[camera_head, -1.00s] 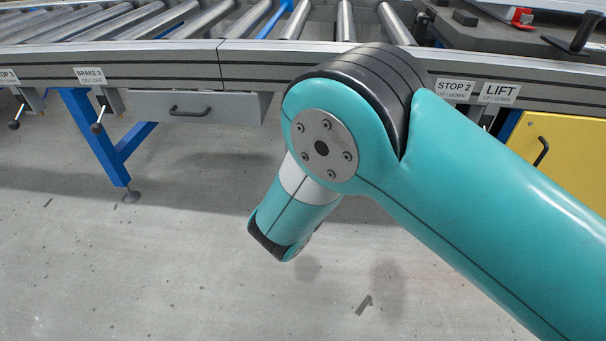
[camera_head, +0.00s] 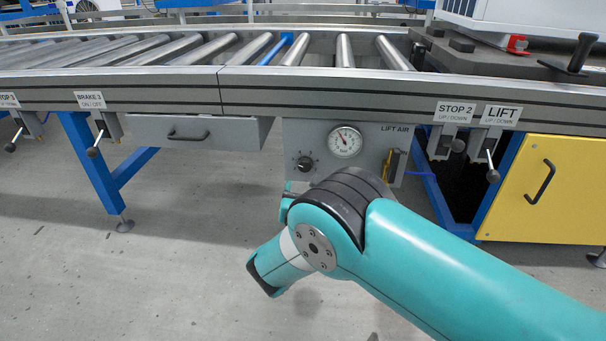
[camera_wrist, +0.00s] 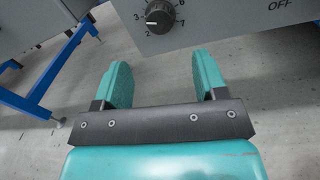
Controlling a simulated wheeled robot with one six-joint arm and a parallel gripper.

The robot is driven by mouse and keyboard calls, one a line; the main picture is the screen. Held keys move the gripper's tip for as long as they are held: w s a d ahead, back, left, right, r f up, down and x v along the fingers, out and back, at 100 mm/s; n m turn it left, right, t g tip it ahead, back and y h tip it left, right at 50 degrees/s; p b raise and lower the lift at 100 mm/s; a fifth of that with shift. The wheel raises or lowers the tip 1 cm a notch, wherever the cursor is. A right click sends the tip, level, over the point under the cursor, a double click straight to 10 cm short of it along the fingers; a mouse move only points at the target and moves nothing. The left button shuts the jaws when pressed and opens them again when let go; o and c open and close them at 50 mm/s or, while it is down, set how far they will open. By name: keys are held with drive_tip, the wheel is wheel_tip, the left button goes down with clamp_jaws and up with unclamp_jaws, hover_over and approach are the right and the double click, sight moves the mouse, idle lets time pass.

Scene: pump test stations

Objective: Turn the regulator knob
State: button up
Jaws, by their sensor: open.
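The regulator knob (camera_head: 305,164) is a round black knob on the grey LIFT AIR panel (camera_head: 372,158) under the conveyor, left of and below a round pressure gauge (camera_head: 345,140). In the wrist view the knob (camera_wrist: 160,16) sits at the top, with a white pointer line and a printed number scale around it. My gripper (camera_wrist: 162,74) is open and empty, its two teal fingers apart. The fingers lie below the knob in that view, and the knob is not between them.
The conveyor edge (camera_head: 290,88) runs above the panel. A grey drawer (camera_head: 190,133) is to the left, and a yellow cabinet (camera_head: 545,185) to the right. STOP 2 (camera_head: 455,146) and LIFT levers (camera_head: 491,172) hang nearby. A blue leg (camera_head: 95,160) stands left. Open floor lies below.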

sight(304, 168)
drive_tip(key=w+b, duration=0.3)
drive_tip(key=w, duration=0.5)
drive_tip(key=shift+a+f+b, duration=0.1)
drive_tip(key=shift+f+b, duration=0.05)
drive_tip(key=shift+b, duration=0.2)
drive_tip(key=shift+w, duration=0.55)
drive_tip(key=c, duration=0.9)
drive_tip(key=shift+a, duration=0.1)
